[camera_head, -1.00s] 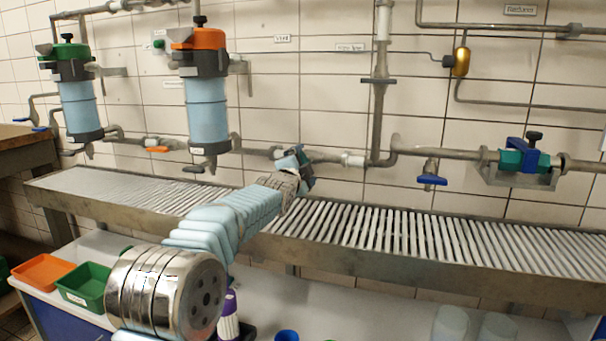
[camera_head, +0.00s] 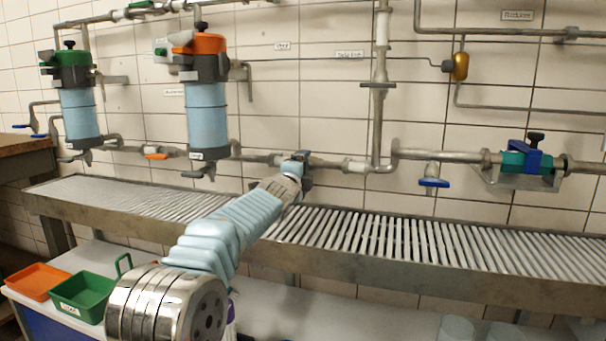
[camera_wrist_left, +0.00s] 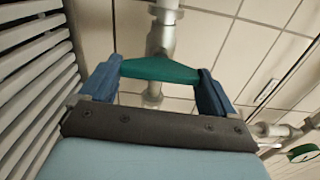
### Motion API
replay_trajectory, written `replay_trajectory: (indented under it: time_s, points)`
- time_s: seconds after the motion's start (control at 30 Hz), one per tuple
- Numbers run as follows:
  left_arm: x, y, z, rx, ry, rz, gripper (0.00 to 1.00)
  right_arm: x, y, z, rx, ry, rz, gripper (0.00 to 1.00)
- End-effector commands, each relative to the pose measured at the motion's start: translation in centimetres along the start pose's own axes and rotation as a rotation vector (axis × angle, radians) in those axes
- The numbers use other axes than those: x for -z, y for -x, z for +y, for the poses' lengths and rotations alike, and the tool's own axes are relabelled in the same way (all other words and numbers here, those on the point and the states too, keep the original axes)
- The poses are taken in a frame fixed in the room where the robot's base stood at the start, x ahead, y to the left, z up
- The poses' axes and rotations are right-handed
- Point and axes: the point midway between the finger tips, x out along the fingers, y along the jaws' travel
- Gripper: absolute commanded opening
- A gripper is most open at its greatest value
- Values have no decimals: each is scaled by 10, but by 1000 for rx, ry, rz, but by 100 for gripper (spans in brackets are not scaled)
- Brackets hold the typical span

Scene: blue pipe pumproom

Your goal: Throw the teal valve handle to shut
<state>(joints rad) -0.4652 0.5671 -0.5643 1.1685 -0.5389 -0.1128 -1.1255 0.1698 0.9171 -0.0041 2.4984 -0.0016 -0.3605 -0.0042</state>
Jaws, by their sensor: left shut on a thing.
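The teal valve handle (camera_wrist_left: 160,70) shows in the left wrist view as a bar lying across between the two blue fingers. My left gripper (camera_wrist_left: 157,76) is shut on it, with one finger at each end. Behind the handle, a grey pipe fitting (camera_wrist_left: 160,35) runs up the tiled wall. In the head view my left gripper (camera_head: 300,170) is at the horizontal wall pipe, just above the back edge of the slatted bench. The handle is mostly hidden there by the gripper. My right gripper is in neither view.
Two blue filter housings, one green-topped (camera_head: 78,110) and one orange-topped (camera_head: 207,112), hang left of the gripper. A blue-handled tap (camera_head: 433,182) and a teal-and-blue valve (camera_head: 525,160) are to the right. The slatted bench (camera_head: 420,262) runs below. Orange (camera_head: 38,280) and green (camera_head: 82,297) trays sit lower left.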

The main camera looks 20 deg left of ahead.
Motion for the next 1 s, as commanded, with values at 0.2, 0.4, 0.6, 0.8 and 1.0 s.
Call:
replay_trajectory:
  time_s: [0.2, 0.4, 0.6, 0.8, 1.0]
  points:
    - [1, 0, 2, -4, -6, 1, 59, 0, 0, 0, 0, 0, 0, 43]
    - [1, 0, 1, -2, -4, 1, 100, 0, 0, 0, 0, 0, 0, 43]
    - [1, 5, 2, 0, -3, 2, 100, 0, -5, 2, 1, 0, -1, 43]
    - [3, 41, 6, 3, 0, 4, 100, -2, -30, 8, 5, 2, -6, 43]
    - [3, 86, 8, 1, 1, 6, 100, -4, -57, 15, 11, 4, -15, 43]
